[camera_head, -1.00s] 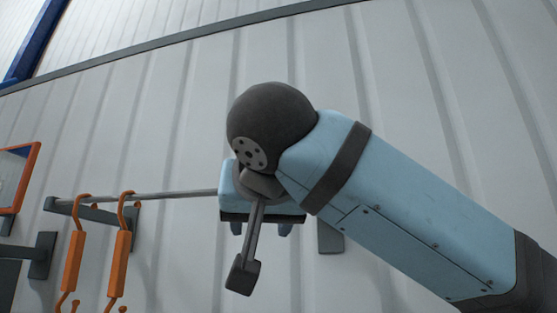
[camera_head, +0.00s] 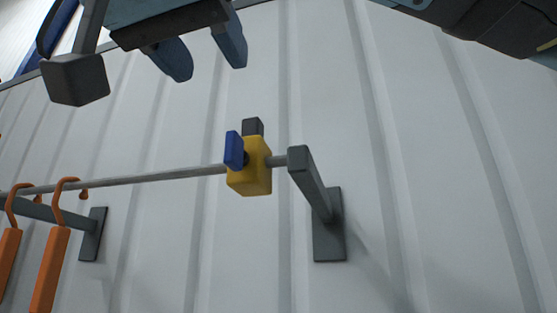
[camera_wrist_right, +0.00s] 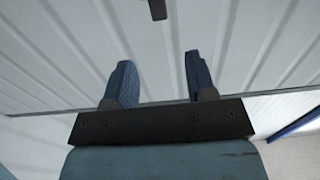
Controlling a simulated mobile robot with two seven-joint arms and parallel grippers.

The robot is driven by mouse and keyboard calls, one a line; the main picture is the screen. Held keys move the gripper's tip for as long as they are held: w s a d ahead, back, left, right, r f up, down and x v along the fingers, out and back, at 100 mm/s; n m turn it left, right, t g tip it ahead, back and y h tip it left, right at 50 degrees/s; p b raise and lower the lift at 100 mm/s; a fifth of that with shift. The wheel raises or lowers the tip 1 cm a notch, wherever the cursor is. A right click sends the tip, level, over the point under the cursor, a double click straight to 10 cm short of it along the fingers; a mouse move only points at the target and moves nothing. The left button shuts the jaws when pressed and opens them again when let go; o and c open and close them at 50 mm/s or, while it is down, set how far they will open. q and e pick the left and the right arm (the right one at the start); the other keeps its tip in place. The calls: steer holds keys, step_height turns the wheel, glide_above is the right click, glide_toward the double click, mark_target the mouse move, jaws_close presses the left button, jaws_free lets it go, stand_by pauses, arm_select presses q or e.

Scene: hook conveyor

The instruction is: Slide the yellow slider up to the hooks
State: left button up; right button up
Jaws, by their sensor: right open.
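The yellow slider (camera_head: 250,168) sits on the thin grey rail (camera_head: 150,178), close to the rail's right end. It has a blue tab (camera_head: 234,151) on its left and a dark block (camera_head: 253,126) on top. Two orange hooks hang from the rail at the left, one of them the nearer orange hook (camera_head: 52,255). My right gripper (camera_head: 203,55) is at the top of the head view, above and left of the slider and apart from it. Its fingers are spread and empty; they also show in the right wrist view (camera_wrist_right: 160,82). My left gripper is not in view.
A dark grey bracket (camera_head: 318,190) holds the rail's right end to the white ribbed wall (camera_head: 420,160). Another bracket (camera_head: 92,233) stands behind the hooks. The rail between hooks and slider is clear.

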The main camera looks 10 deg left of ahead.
mark_target(250, 118)
steer(key=w+p, duration=0.2)
steer(key=w, duration=0.2)
steer(key=w+p, duration=0.1)
steer(key=w, duration=0.2)
steer(key=w+p, duration=0.2)
steer(key=w, duration=0.2)
steer(key=shift+w+d+r+p, duration=0.15)
steer(key=shift+w+d+p, duration=0.1)
steer(key=shift+w+p, duration=0.1)
steer(key=shift+w, duration=0.6)
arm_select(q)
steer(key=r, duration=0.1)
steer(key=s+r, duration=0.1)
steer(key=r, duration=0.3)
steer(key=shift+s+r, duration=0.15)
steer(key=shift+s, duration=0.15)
arm_select(e)
steer(key=shift+c, duration=1.3)
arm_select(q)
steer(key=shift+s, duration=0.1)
arm_select(e)
jaws_close()
